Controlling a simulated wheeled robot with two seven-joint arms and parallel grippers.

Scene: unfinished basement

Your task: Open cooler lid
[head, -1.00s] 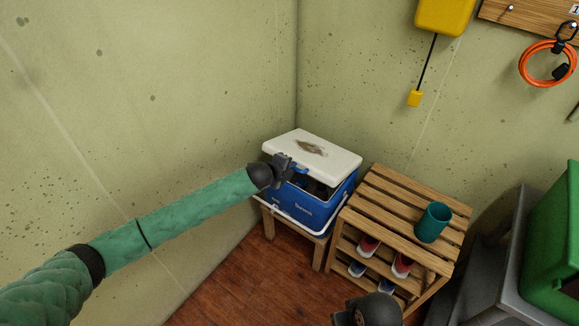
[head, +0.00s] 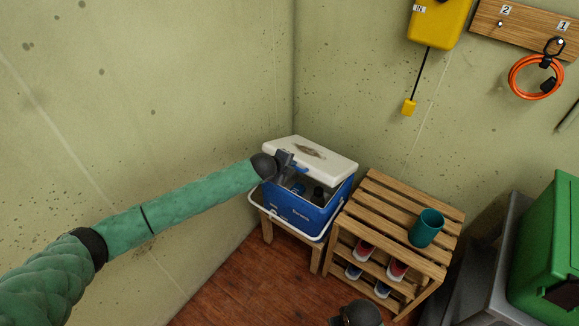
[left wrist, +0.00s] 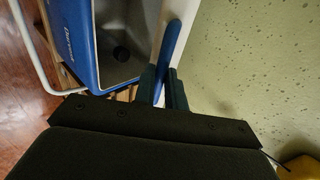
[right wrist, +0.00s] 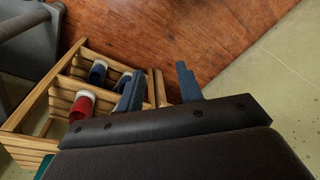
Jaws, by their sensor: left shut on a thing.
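The blue cooler (head: 293,212) stands on a small wooden stand in the room's corner. Its white lid (head: 335,162), with a brown mark on top, is raised at the front and tilted, with a gap showing dark contents inside. My left gripper (head: 287,160) is at the lid's front edge. In the left wrist view, the left gripper (left wrist: 162,87) is shut on a blue tab (left wrist: 173,45) on the lid, beside the open cooler body (left wrist: 74,40). My right gripper (right wrist: 158,86) is open and empty above the floor.
A slatted wooden rack (head: 385,207) stands right of the cooler, with a teal cup (head: 427,228) on top and shoes (head: 397,270) inside. A green bin (head: 548,255) is at far right. Walls close in behind and left of the cooler.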

